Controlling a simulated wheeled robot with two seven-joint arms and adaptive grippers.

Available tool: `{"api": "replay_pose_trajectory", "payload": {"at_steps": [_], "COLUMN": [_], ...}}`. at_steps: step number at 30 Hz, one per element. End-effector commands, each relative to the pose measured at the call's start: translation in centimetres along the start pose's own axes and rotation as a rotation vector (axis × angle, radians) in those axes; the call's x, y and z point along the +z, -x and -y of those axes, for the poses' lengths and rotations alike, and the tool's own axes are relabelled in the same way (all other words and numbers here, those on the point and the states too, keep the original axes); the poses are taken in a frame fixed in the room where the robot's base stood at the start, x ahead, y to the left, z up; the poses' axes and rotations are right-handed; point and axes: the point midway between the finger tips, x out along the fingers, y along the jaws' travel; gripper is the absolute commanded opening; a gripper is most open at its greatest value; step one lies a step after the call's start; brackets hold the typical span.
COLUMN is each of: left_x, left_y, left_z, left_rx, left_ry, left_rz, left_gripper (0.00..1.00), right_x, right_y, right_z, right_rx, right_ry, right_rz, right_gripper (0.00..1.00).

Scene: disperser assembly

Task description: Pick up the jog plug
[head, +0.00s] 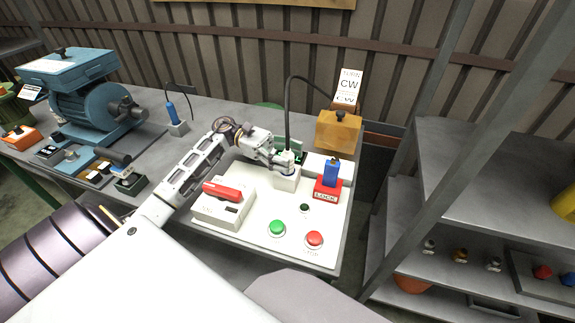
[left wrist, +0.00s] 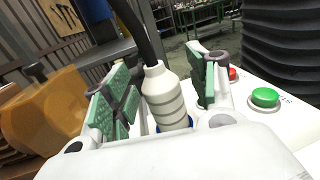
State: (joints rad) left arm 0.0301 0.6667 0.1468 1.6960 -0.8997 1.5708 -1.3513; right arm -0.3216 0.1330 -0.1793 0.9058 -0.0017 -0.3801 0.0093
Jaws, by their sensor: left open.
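The plug is a pale ribbed body (left wrist: 165,97) with a black cable out of its top, upright in the left wrist view. A bit of blue shows at its lower end. My left gripper (head: 284,158) is open around the plug at the back of the white control panel (head: 245,222). In the left wrist view its green-padded fingers stand on both sides of the plug, with a visible gap on the right. In the head view the gripper mostly hides the plug. My right gripper is not in view.
The black cable (head: 289,105) arches toward an orange-brown box (head: 338,131). A blue lock piece (head: 331,172) on a red base, a red handle (head: 222,191), and green (head: 277,228) and red (head: 314,239) buttons are on the panel. A blue motor (head: 95,107) stands at left.

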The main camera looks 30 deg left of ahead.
Motion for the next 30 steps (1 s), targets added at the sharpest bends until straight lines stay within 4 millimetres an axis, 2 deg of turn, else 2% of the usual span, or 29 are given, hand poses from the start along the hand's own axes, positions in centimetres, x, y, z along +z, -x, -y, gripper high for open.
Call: {"api": "replay_pose_trajectory", "payload": {"at_steps": [4, 5, 15, 18, 30], "left_x": [0.0, 0.0, 0.0, 0.1, 0.6], "left_y": [0.0, 0.0, 0.0, 0.0, 0.1], "left_z": [0.0, 0.0, 0.0, 0.0, 0.0], "left_rx": [0.000, 0.000, 0.000, 0.000, 0.000], "left_ry": [0.000, 0.000, 0.000, -0.001, -0.002], "left_rz": [0.000, 0.000, 0.000, 0.001, 0.001], "left_gripper": [0.58, 0.56, 0.12, 0.02, 0.01], "right_x": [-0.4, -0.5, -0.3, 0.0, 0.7], "right_y": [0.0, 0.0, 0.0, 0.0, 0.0], "right_z": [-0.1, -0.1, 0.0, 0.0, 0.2], "right_rx": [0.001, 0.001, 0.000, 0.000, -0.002], "right_ry": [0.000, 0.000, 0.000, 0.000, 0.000], "right_rz": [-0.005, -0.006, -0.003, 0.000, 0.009], "right_gripper": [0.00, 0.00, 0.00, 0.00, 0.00]}}
